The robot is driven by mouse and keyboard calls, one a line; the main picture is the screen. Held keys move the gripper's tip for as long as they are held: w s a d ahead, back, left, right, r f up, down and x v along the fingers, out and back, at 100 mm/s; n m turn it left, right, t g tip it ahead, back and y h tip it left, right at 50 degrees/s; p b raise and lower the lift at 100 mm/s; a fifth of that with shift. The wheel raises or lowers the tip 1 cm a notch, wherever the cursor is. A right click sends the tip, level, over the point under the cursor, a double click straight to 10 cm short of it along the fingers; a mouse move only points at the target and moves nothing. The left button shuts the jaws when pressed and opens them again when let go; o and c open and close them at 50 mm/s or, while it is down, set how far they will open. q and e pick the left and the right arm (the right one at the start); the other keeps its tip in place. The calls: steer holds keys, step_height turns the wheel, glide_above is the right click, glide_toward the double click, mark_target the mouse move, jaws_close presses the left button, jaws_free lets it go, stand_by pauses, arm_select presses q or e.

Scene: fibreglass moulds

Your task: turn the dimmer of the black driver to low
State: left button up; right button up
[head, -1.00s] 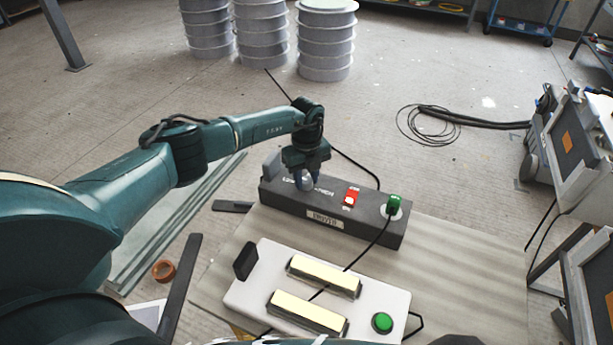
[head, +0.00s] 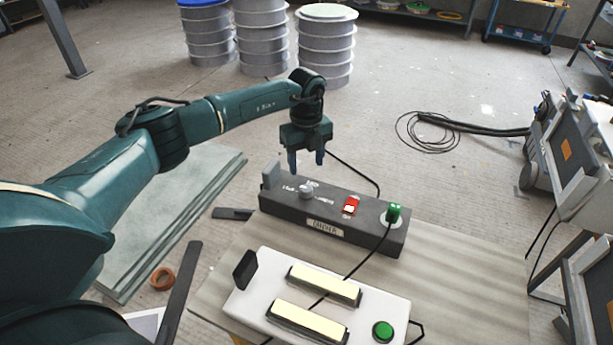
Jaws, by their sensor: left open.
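The black driver (head: 345,237) is a long dark box lying across the back of the board. Its dimmer, a pale grey knob (head: 306,190), stands on the top toward the left, with small white markings beside it. The markings are too small to read, and I cannot tell which way the knob points. My left gripper (head: 306,163) hangs fingers-down above the knob, open and empty, its fingertips apart from it. A red switch (head: 351,205) and a green plug (head: 393,212) with a black cable are on the driver's right half. My right gripper is not in view.
A white lamp box (head: 258,293) with two pale bars and a green button (head: 383,331) sits in front on the wooden board (head: 460,275). An orange ring (head: 162,278) and dark strips lie at left. Drums (head: 326,45) stand behind. A grey machine (head: 540,150) stands at right.

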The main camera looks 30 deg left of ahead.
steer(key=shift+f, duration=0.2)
arm_select(q)
step_height(320, 180, up, 5)
steer(key=shift+f, duration=0.15)
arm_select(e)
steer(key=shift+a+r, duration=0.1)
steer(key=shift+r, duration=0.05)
